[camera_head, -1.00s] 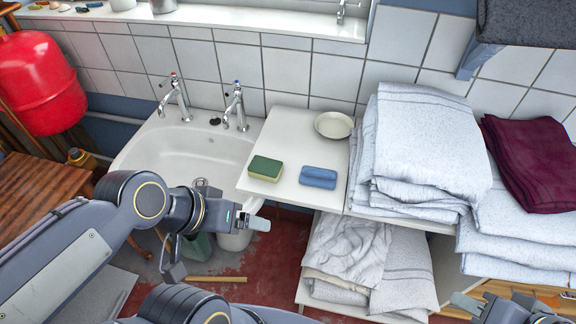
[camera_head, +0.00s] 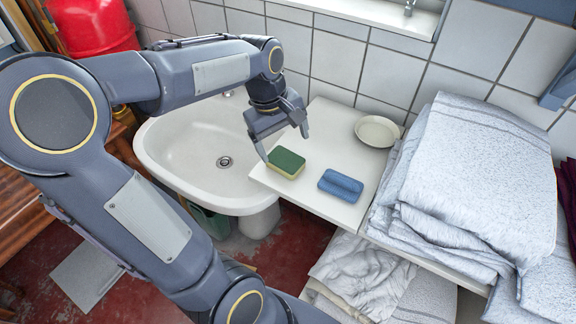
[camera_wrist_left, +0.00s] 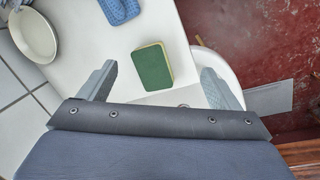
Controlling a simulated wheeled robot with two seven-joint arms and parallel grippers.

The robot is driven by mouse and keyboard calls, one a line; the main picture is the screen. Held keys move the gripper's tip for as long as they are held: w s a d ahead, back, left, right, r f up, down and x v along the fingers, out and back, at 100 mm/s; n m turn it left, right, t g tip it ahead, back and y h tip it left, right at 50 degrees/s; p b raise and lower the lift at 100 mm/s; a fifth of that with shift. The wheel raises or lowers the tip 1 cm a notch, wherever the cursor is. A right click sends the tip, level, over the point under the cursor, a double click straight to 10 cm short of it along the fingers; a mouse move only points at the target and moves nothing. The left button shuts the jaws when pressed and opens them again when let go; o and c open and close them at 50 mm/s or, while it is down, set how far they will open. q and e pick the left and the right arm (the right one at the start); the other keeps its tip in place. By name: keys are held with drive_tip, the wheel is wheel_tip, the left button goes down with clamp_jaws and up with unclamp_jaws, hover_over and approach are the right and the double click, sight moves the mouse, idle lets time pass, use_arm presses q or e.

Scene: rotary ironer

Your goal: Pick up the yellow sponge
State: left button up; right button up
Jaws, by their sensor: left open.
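The yellow sponge (camera_head: 286,164) has a green top and a yellow side. It lies flat on the white shelf board (camera_head: 330,206) beside the sink. My left gripper (camera_head: 284,144) is open and empty, pointing down above the sponge. In the left wrist view the sponge (camera_wrist_left: 152,67) shows green side up, ahead of and between the two spread fingers (camera_wrist_left: 158,84), with no visible contact. My right gripper is not in view.
A pale dish (camera_head: 377,130) stands near the tiled wall. A sink (camera_head: 205,150) is at left, stacked white towels (camera_head: 470,185) at right.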

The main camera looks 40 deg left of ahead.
sight(285, 158)
use_arm(q)
drive_tip(key=w+a+f+n, duration=0.1)
drive_tip(key=f, duration=0.1)
drive_tip(key=w+a+f+n+g+y+b, duration=0.1)
drive_tip(key=w+a+n, duration=0.1)
drive_tip(key=w+a+f+n+b, duration=0.1)
drive_tip(key=w+f, duration=0.1)
drive_tip(key=shift+w+a+f+n+g, duration=0.2)
drive_tip(key=shift+f+n+g, duration=0.15)
drive_tip(key=shift+n+g, duration=0.05)
drive_tip(key=shift+f, duration=0.25)
drive_tip(key=f, duration=0.7)
drive_tip(key=shift+w+d+f, duration=0.1)
drive_tip(key=shift+w+d, duration=0.05)
drive_tip(key=shift+d, duration=0.1)
drive_tip(key=c, duration=1.1)
